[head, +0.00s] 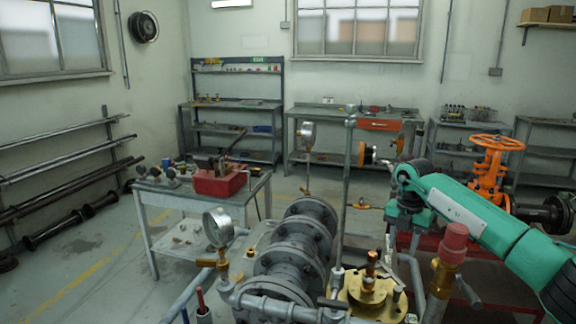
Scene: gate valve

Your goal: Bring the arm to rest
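The orange gate valve (490,180) stands at the right, with its orange handwheel (497,142) on top. My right arm, teal with dark joints, comes in from the right edge and passes in front of the valve's lower part. My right gripper (404,232) hangs at the end of this arm, left of the valve and apart from the handwheel. Its fingers are small and dark against the background, so I cannot tell how far apart they are. I see nothing held in it. My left gripper is out of view.
Grey flanged pipework (300,245) fills the lower middle, with a pressure gauge (218,228) and a brass-coloured flange (368,292). A red-capped brass fitting (453,245) stands close below my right arm. A table with a red toolbox (219,182) stands left. Floor is open at far left.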

